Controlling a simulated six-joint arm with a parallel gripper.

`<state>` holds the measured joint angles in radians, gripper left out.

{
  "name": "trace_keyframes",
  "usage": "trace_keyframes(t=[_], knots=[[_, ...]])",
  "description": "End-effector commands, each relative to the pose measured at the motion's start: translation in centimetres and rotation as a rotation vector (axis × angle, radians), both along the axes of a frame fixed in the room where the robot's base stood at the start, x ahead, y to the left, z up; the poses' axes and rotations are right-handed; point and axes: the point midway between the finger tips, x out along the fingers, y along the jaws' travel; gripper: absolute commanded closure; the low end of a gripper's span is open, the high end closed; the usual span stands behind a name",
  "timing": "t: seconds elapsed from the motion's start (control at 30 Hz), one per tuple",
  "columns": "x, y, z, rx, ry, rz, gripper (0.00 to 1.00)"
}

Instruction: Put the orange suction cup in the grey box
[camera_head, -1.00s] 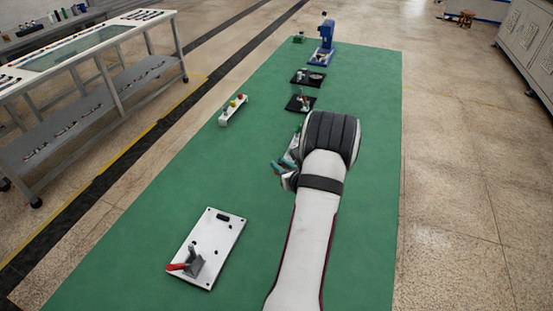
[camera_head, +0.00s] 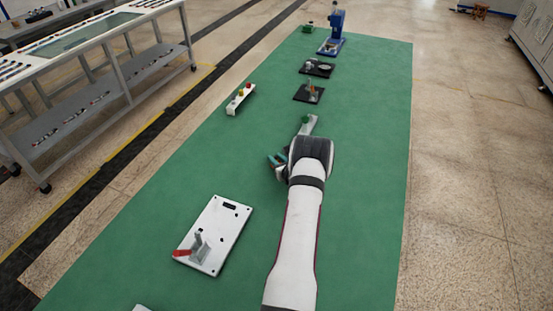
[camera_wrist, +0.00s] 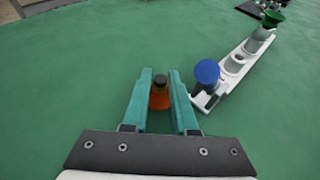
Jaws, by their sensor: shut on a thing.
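In the wrist view, my gripper (camera_wrist: 160,88) has its two teal fingers closed around the orange suction cup (camera_wrist: 160,97). The cup is a small orange body with a dark top, held between the fingertips. In the head view my gripper (camera_head: 274,161) is low over the green mat, left of my wrist; the orange cup cannot be made out there. I cannot identify a grey box in either view. A pale edge at the bottom of the head view (camera_head: 141,308) is too cut off to name.
Beside my fingers stands a white rack (camera_wrist: 227,80) with a blue cup (camera_wrist: 207,71) and a green cup (camera_wrist: 273,18). A white clamp plate (camera_head: 221,225), a button strip (camera_head: 241,99), black plates (camera_head: 300,94) and a blue press (camera_head: 335,30) stand on the mat (camera_head: 375,150).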

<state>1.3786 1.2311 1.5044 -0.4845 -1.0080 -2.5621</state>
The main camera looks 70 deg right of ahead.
Motion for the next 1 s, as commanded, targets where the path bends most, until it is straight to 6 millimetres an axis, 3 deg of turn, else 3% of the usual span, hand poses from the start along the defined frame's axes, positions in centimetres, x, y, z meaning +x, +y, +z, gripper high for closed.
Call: trace_keyframes(t=[0.2, 0.23, 0.4, 0.73, 1.0], knots=[[0.0, 0.0, -0.2, 0.000, 0.000, 0.000, 1.00], [0.0, 0.0, -0.2, 0.000, 0.000, 0.000, 0.71], [0.0, 0.0, -0.2, 0.000, 0.000, 0.000, 0.44], [-0.2, 0.1, 0.2, 0.000, 0.000, 0.000, 0.44], [-3.9, 3.7, 2.3, 0.001, 0.000, -0.004, 0.44]])
